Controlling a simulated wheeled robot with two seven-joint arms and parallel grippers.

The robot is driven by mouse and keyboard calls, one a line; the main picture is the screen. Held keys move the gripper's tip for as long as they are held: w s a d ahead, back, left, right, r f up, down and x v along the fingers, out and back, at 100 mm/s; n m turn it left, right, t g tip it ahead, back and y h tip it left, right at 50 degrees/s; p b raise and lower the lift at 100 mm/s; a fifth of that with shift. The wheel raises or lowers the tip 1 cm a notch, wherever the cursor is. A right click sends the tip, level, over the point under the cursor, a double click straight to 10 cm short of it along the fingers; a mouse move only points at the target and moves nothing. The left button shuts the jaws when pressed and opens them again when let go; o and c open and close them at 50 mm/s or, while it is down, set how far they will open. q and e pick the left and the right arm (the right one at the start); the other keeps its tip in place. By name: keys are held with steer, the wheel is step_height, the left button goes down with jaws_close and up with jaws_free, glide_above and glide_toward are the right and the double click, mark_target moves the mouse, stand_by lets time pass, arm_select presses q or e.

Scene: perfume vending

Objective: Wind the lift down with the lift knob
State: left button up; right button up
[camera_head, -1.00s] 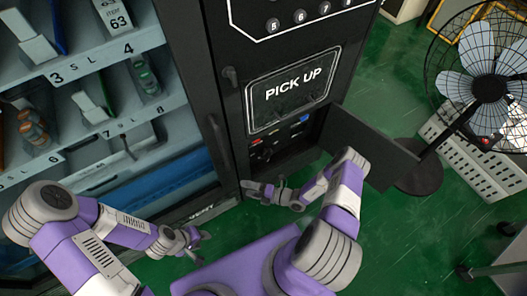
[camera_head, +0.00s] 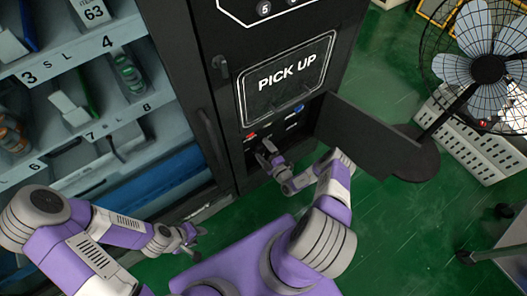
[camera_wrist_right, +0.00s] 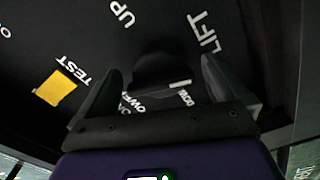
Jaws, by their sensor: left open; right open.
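The lift knob (camera_wrist_right: 163,68) is a dark knob on the black panel, seen in the right wrist view. The words UP and LIFT stand beyond it, and partly hidden lettering lies below it. My right gripper (camera_wrist_right: 160,72) is open, with one finger on each side of the knob; I see gaps, and cannot tell how deep the fingers reach. In the head view my right gripper (camera_head: 267,152) is at the opening below the PICK UP panel, where the knob cannot be made out. My left gripper (camera_head: 190,238) is open and empty, low in front of the machine.
The opening's hinged door (camera_head: 365,135) stands open to the right of my right arm. A yellow square (camera_wrist_right: 57,88) marked TEST lies left of the knob. A fan (camera_head: 486,70) stands at the right. Green floor (camera_head: 400,235) is clear in front.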

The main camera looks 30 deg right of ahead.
steer(key=shift+c, duration=0.3)
steer(key=c, duration=1)
steer(key=shift+o, duration=0.2)
steer(key=shift+n, duration=0.3)
steer(key=n, duration=0.3)
steer(key=shift+n, duration=0.3)
steer(key=n, duration=0.4)
steer(key=shift+n, duration=0.3)
steer(key=n+p, duration=0.1)
steer(key=n, duration=0.3)
steer(key=shift+n+p, duration=0.5)
steer(key=shift+n, duration=2)
